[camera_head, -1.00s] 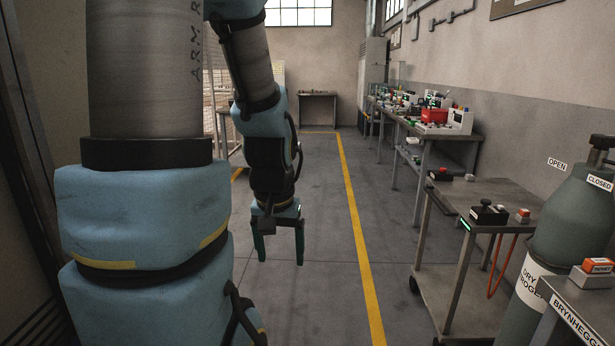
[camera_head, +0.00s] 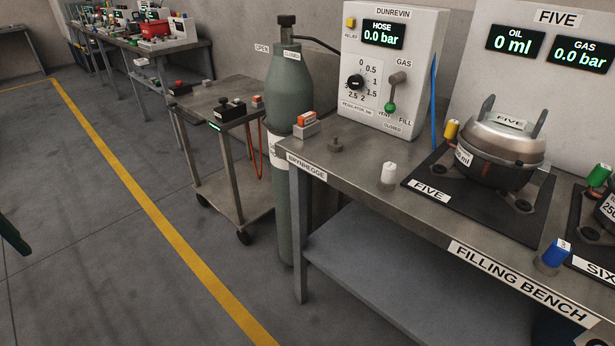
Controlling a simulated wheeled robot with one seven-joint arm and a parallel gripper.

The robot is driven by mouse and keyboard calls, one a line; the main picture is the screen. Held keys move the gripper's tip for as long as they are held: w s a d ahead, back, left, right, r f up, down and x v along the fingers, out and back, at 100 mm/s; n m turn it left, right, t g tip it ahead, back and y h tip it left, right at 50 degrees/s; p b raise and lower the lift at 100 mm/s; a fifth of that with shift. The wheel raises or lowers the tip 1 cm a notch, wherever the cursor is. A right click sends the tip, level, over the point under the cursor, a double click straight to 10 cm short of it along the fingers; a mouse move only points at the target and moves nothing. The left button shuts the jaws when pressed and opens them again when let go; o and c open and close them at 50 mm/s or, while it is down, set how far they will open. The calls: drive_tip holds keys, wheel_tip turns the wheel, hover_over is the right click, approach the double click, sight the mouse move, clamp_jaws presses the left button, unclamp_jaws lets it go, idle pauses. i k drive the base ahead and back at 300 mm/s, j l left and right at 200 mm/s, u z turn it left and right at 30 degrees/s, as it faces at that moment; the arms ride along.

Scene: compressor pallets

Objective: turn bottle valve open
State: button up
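The gas bottle (camera_head: 284,185) is a tall grey-green cylinder standing upright at the left end of the filling bench. Its dark valve (camera_head: 286,26) sits on top, with an OPEN label (camera_head: 262,48) to its left and a CLOSED label (camera_head: 292,55) on the bottle's shoulder. The valve's setting is too small to tell. A dark hose runs from the valve to the Dunrevin panel (camera_head: 418,50), whose hose display reads 0.0 bar. Only one finger of my gripper (camera_head: 13,236) shows, at the left edge, far from the bottle; the rest is out of frame.
The filling bench (camera_head: 345,165) holds a steel pot (camera_head: 500,150) on a black mat marked FIVE. A wheeled cart (camera_head: 232,95) with small boxes stands just left of the bottle. The floor (camera_head: 90,250) left of the cart is clear, crossed by a yellow line.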

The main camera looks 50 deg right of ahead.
sight(286, 20)
drive_tip(key=z, duration=0.3)
drive_tip(key=i+l+z, duration=0.1)
drive_tip(key=i+z, duration=0.2)
drive_tip(key=z, duration=0.2)
drive_tip(key=i+z, duration=0.25)
drive_tip(key=z, duration=0.2)
